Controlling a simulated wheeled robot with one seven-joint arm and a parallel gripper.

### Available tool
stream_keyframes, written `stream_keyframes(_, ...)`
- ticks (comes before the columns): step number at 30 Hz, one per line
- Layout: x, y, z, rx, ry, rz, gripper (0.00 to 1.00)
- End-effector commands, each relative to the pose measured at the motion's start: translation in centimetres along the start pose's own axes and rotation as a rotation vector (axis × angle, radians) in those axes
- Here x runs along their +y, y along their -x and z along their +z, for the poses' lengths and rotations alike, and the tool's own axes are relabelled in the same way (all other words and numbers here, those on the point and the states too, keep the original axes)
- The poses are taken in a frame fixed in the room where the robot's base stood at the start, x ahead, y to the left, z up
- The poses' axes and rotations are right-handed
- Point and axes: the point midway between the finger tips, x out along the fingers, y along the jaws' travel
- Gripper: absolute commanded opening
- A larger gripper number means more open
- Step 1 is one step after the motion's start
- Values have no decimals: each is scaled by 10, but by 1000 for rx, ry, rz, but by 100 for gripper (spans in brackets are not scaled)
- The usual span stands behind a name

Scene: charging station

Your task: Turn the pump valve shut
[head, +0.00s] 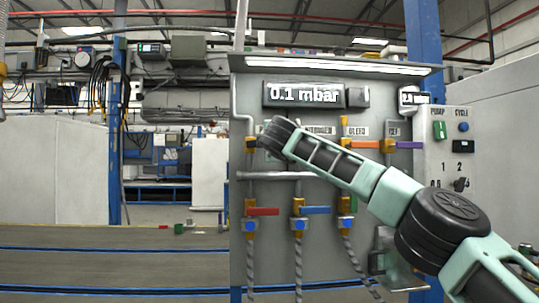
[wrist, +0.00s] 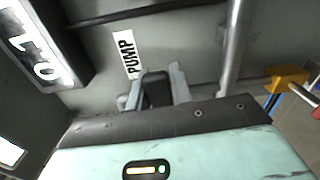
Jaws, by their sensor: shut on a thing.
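In the wrist view, my gripper (wrist: 158,82) has its two pale fingers closed on a dark piece, the pump valve's handle (wrist: 157,92), beside the PUMP label (wrist: 127,55). Little of the handle shows, so its angle is hard to tell. My wrist hides the fingers and the handle there.
The grey panel (head: 265,215) carries other valves close by: one with a red lever (head: 263,211), one with a blue lever (head: 315,210) and one with a purple lever (head: 409,145). A display (head: 305,95) above reads 0.1 mbar. A horizontal pipe (head: 275,176) runs below my wrist.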

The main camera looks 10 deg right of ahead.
Motion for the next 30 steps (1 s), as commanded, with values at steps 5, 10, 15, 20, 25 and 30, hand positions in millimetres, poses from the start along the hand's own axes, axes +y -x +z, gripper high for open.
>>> stream_keyframes(5, -7, 0, 0, -3, -57, -1, 0)
stream_keyframes(10, -7, -1, 1, -4, -82, -2, 0)
stream_keyframes(15, -7, -1, 1, -4, -89, -3, 0)
stream_keyframes(20, -6, -1, 1, -4, -89, -3, 0)
stream_keyframes(25, -6, -1, 1, -3, -89, -3, 44)
stream_keyframes(30, -6, -1, 0, -2, -88, -2, 44)
